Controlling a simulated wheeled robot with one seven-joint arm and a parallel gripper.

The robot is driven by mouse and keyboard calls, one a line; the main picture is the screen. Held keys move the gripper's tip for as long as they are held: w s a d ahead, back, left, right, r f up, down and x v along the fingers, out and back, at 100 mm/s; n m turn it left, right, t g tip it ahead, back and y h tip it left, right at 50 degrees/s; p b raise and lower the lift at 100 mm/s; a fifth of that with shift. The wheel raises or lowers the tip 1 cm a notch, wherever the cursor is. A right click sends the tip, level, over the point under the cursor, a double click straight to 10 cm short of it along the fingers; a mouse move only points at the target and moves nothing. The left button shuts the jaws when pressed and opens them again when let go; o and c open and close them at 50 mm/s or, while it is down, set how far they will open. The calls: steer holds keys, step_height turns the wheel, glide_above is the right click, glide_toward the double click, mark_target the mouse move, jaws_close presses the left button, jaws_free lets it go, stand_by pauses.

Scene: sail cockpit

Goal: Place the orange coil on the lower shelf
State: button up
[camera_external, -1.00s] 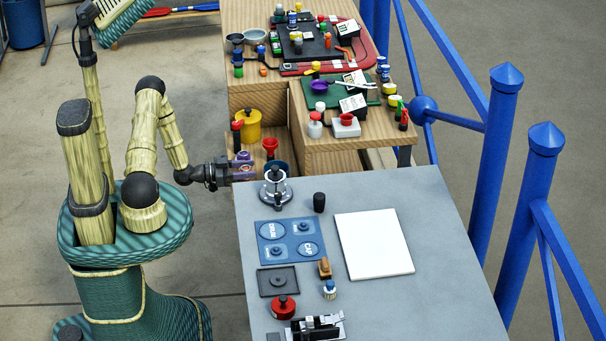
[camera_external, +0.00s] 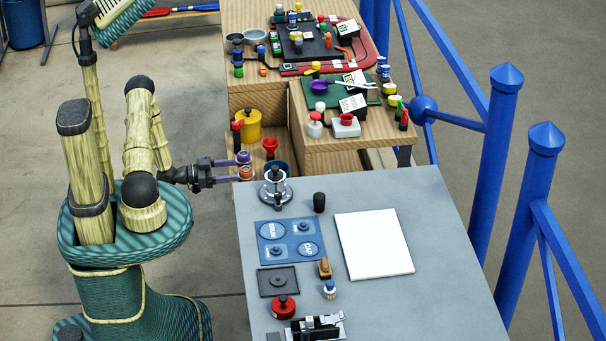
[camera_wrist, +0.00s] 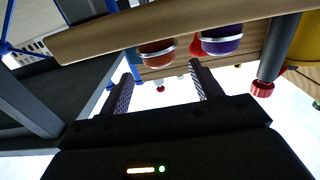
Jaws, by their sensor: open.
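The orange coil (camera_external: 246,173) sits at the left edge of the wooden unit's lower level (camera_external: 284,152), right beside a purple coil (camera_external: 243,157). My gripper (camera_external: 237,171) is open to its left, fingers pointing at it. In the wrist view the orange coil (camera_wrist: 157,54) has a silvery rim and shows beyond and between my two spread fingers (camera_wrist: 160,80), apparently clear of them. The purple coil (camera_wrist: 221,40) is right of it there. A wooden board (camera_wrist: 180,27) hides part of both coils. What lies directly under the orange coil is hard to see.
A yellow canister (camera_external: 248,125) and a red funnel-like item (camera_external: 270,146) stand near the coils. The upper wooden top (camera_external: 350,152) is crowded with small items. A grey table (camera_external: 440,240) with a metal stand (camera_external: 275,188) lies close in front.

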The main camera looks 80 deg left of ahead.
steer(key=s, duration=0.6)
steer(key=shift+s, duration=0.1)
